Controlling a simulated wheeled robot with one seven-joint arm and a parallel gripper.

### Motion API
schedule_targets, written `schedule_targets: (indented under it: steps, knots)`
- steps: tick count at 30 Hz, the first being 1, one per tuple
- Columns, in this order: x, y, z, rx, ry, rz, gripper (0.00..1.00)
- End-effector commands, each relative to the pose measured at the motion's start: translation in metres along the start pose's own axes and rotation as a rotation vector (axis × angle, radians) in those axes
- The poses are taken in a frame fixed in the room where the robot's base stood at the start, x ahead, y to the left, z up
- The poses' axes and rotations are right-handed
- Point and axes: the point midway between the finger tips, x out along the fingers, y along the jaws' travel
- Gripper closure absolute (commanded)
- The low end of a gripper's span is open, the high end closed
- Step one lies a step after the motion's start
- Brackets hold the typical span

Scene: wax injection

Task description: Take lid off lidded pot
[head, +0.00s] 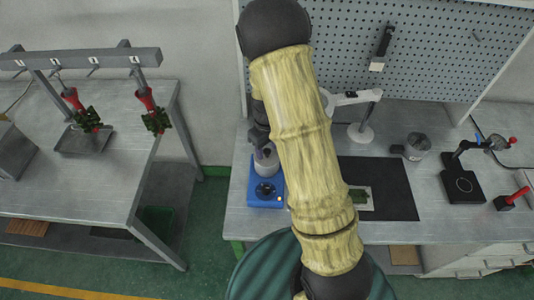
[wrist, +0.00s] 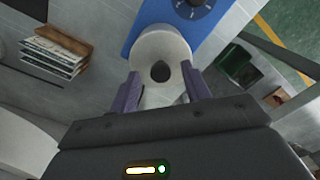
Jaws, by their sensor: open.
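The lidded pot (head: 266,163) is a small light-grey pot standing on a blue hot plate (head: 265,193) at the left end of the bench. In the wrist view the pot's pale round lid (wrist: 150,45) shows from above, with a dark knob (wrist: 160,73) at its middle. My gripper (wrist: 160,70) is open, with one purple finger to each side of the knob. I cannot tell whether the fingers touch the lid. In the head view my gripper (head: 262,140) is above the pot, and my arm partly hides this area.
A black mat (head: 395,190) with a small green piece lies right of the hot plate. A grey jar (head: 417,147) and a black stand (head: 462,185) are further right. A perforated board (head: 410,50) rises behind. A separate table (head: 100,185) with a hanging rack stands left, across a gap.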

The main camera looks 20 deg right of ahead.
Motion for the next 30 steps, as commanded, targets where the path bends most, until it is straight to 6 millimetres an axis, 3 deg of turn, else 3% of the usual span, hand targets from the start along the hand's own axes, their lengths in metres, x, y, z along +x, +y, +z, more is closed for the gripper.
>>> schedule_targets:
  steps: [18, 25, 30]
  knots:
    - [0.0053, -0.0003, 0.0000, 0.000, 0.001, 0.000, 0.52]
    - [0.0052, -0.0002, 0.0000, 0.000, 0.001, 0.000, 0.98]
    - [0.0051, 0.0000, -0.0001, 0.000, 0.001, 0.000, 1.00]
